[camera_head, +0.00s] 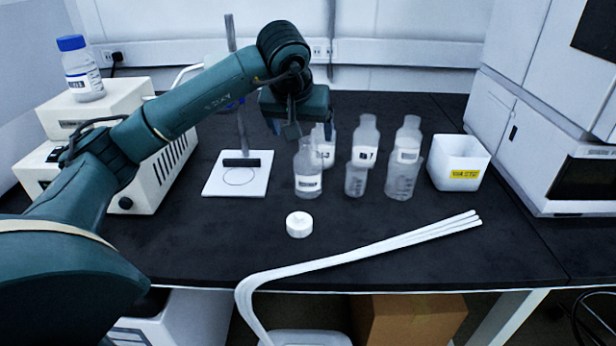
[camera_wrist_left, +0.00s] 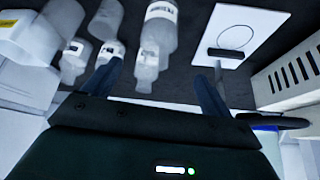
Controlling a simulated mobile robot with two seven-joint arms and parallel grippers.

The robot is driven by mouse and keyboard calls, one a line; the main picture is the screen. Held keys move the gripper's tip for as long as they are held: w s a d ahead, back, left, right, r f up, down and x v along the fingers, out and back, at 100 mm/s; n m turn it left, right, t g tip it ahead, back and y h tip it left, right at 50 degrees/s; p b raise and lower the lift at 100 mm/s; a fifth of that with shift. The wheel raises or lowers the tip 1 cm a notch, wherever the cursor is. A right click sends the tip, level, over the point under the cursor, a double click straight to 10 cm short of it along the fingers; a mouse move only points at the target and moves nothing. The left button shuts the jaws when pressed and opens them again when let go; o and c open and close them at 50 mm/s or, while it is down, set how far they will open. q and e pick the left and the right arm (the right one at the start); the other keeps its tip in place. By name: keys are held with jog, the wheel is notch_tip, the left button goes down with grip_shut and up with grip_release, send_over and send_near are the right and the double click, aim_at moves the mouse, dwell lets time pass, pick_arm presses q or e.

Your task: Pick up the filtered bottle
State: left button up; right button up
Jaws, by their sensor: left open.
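I cannot tell from any readable label which bottle is the filtered one. A clear bottle with a white label (camera_head: 307,183) stands at the front left of a cluster; a second bottle (camera_head: 328,150) is just behind it, partly hidden. Two more labelled bottles, a middle one (camera_head: 366,135) and a right one (camera_head: 408,135), stand to the right. My left gripper (camera_head: 296,130) is open and empty, above and near the two left bottles. In the left wrist view its fingers (camera_wrist_left: 158,88) spread to either side of a labelled bottle (camera_wrist_left: 148,58), without visible contact. My right gripper is out of view.
Two small beakers (camera_head: 355,182) (camera_head: 401,182) stand before the right-hand bottles. A white waste box (camera_head: 460,158) is at right. A stand's white base (camera_head: 222,187) is at left. A white cap (camera_head: 299,225) lies in front, near white tubes (camera_head: 370,246). A blue-capped bottle (camera_head: 82,75) stands on equipment.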

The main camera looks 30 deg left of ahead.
aim_at(309, 151)
pick_arm(q)
jog(key=x, duration=0.7)
jog(key=b+x, duration=0.1)
jog(key=x, duration=0.2)
jog(key=shift+w+f, duration=0.1)
jog(key=shift+w, duration=0.35)
jog(key=shift+c, duration=0.4)
jog(key=c, duration=1.1)
